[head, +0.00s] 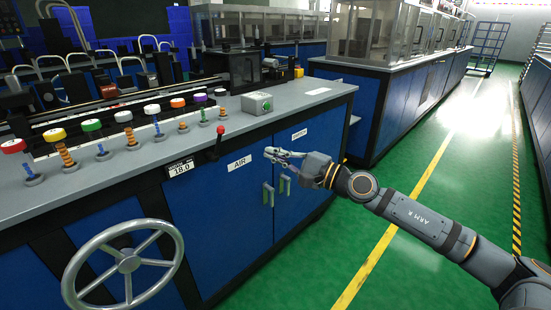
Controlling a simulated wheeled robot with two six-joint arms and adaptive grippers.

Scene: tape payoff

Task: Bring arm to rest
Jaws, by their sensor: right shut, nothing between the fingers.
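My right arm reaches in from the lower right. Its gripper (272,154) is shut and empty, in front of the blue cabinet doors (233,219) near the AIR label (239,163). The fingers point left. I cannot tell the exact gap between the fingertips and the cabinet. My left gripper is not in view.
A grey bench top (188,155) carries coloured knobs and a grey button box (257,103). A red-knobbed lever (219,139) and a large handwheel (124,262) are on the front. Door handles (268,194) stand out below my gripper. The green floor (445,195) at right is clear.

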